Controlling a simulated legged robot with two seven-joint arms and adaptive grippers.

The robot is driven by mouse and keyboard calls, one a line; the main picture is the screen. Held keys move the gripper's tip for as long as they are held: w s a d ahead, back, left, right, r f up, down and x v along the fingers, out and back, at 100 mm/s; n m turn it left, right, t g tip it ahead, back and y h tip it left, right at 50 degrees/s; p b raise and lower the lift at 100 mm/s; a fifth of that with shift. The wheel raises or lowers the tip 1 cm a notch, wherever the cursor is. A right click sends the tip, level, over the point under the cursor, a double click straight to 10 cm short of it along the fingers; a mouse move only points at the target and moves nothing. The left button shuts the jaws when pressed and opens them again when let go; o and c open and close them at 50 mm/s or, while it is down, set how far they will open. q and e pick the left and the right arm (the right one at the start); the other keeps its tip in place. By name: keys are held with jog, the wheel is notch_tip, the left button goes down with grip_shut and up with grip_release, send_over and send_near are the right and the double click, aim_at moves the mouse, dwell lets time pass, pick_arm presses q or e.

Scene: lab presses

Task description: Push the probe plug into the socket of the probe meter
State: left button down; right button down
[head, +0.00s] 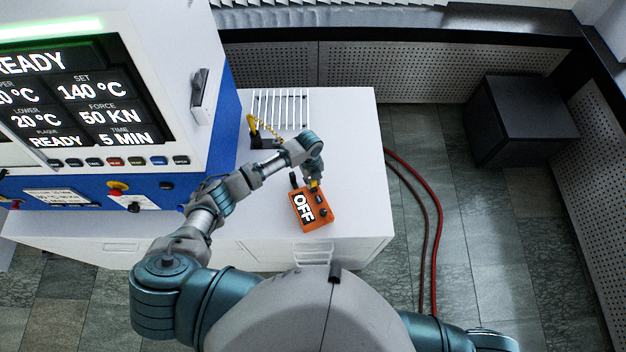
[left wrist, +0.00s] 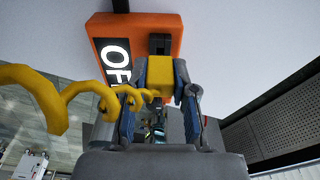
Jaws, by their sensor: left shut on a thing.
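The orange probe meter (head: 314,211) lies on the white bench top, and its display reads OFF. It also shows at the top of the left wrist view (left wrist: 135,24). My left gripper (head: 315,183) is at the meter's far edge, shut on the yellow probe plug (left wrist: 160,76). In the left wrist view, the plug is between the fingers and lined up with the black socket (left wrist: 160,43) on the meter. Its front end meets or nearly meets the socket; I cannot tell how deep it sits. A coiled yellow cable (left wrist: 40,95) runs off to the left. My right gripper is out of view.
A large press (head: 180,90) with a lit READY screen stands on the left. A white slatted rack (head: 281,108) and a yellow-handled probe (head: 253,124) are at the back. Red and dark hoses (head: 432,200) lie on the floor right of the bench (head: 358,140).

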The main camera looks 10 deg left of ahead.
pick_arm(q)
jog(key=shift+f+b, duration=0.55)
jog(key=shift+f, duration=0.25)
jog(key=c, duration=0.9)
grip_release()
jog(key=shift+o, duration=0.2)
jog(key=shift+r, duration=0.1)
notch_tip(320, 180, up, 12)
jog(key=w, duration=0.1)
jog(key=shift+a, duration=0.45)
jog(key=shift+f, duration=0.2)
